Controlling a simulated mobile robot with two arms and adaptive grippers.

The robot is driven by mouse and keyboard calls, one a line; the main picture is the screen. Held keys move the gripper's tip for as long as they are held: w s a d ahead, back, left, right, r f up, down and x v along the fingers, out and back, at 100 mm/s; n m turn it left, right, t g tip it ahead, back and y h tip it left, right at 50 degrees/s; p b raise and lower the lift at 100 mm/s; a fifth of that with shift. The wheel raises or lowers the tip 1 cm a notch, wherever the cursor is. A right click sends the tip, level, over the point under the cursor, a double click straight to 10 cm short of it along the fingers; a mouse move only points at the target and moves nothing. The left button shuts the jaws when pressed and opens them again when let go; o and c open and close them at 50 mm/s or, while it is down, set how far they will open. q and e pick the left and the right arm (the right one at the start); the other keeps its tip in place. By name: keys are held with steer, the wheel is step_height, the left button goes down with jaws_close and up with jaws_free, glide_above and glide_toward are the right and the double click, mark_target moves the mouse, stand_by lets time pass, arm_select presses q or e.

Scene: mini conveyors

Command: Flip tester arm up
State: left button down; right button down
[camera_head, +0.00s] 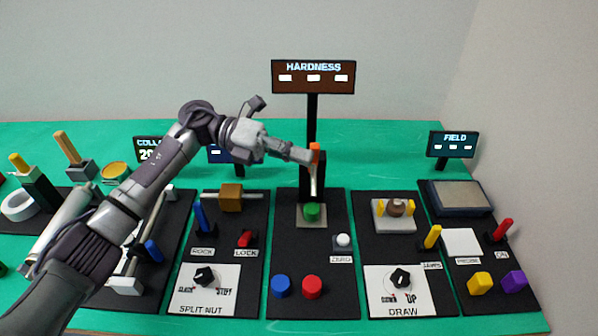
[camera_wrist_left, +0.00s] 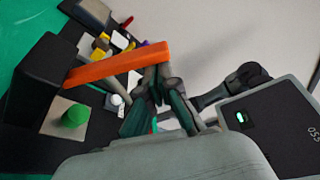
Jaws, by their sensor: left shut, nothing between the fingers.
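The tester arm (camera_head: 315,152) is an orange bar at the HARDNESS station. In the head view it shows almost end-on, in front of the black post. In the left wrist view the orange bar (camera_wrist_left: 115,65) runs from the black post at left, roughly level, above the green button (camera_wrist_left: 75,116). My left gripper (camera_head: 309,158) reaches in from the left, shut and empty, with its fingers at the bar. In the left wrist view the bar crosses close to the fingers (camera_wrist_left: 158,85); I cannot tell whether they touch. My right gripper is in neither view.
The HARDNESS sign (camera_head: 313,77) stands above on a black post. Below are the white ZERO knob (camera_head: 343,240), a blue button (camera_head: 280,286) and a red button (camera_head: 312,287). The DRAW panel (camera_head: 403,292) is to the right, the SPLIT NUT panel (camera_head: 205,292) to the left.

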arm_select(q)
steer(key=w+n, duration=0.1)
steer(key=w+r+n+h+b, duration=0.1)
steer(key=w+n, duration=0.1)
steer(key=w+n+g+b, duration=0.1)
steer(key=shift+w+r+n+h, duration=0.25)
steer(key=shift+r+n+h, duration=0.05)
stand_by(0.4)
steer(key=shift+a+r, duration=0.1)
